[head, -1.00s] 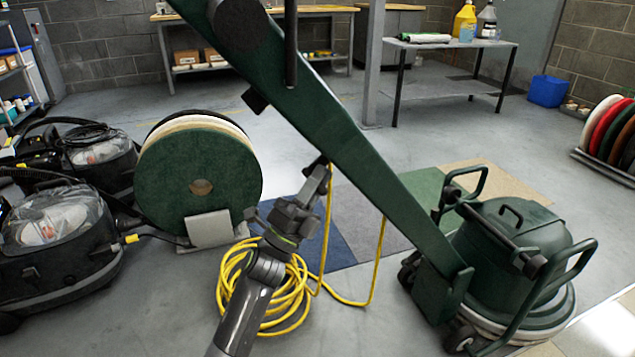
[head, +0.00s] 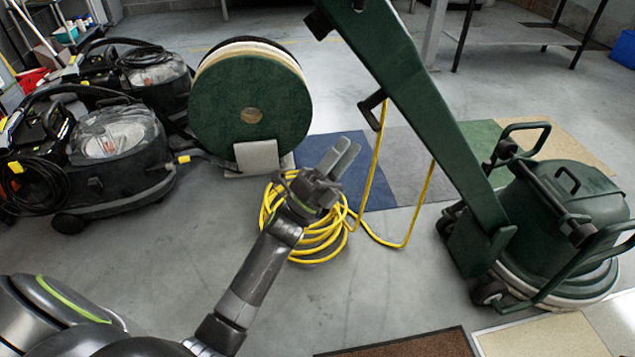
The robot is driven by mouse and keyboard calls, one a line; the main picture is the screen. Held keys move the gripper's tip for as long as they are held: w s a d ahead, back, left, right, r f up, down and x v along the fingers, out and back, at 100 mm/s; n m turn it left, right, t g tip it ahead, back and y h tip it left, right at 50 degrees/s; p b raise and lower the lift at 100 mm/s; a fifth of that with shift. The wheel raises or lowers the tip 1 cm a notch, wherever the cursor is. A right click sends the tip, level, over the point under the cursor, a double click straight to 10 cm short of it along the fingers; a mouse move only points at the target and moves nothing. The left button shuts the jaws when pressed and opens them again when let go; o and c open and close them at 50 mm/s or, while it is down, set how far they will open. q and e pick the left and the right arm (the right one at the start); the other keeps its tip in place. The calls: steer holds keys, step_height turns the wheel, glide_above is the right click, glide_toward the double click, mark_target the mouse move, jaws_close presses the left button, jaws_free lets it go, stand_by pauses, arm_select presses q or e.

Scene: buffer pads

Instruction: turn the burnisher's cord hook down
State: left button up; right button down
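The green burnisher (head: 564,207) stands at the right, its long handle column (head: 430,95) slanting to the upper left. A dark cord hook (head: 370,106) juts from the column's left side, its free end bent downward. The yellow cord (head: 374,160) hangs beside the hook down to a coil on the floor. A second dark piece (head: 318,23) sticks out higher on the column. My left gripper (head: 346,156) is below and left of the hook, apart from it. Its two fingers lie close together with nothing seen between them; the gap is unclear. My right gripper is not in view.
A yellow cord coil (head: 325,243) lies on the floor behind my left gripper. A big round green pad (head: 250,100) stands behind it, with black vacuums (head: 120,160) at the left. A brown mat (head: 410,345) lies in front.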

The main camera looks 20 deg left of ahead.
arm_select(q)
steer(key=v, duration=0.9)
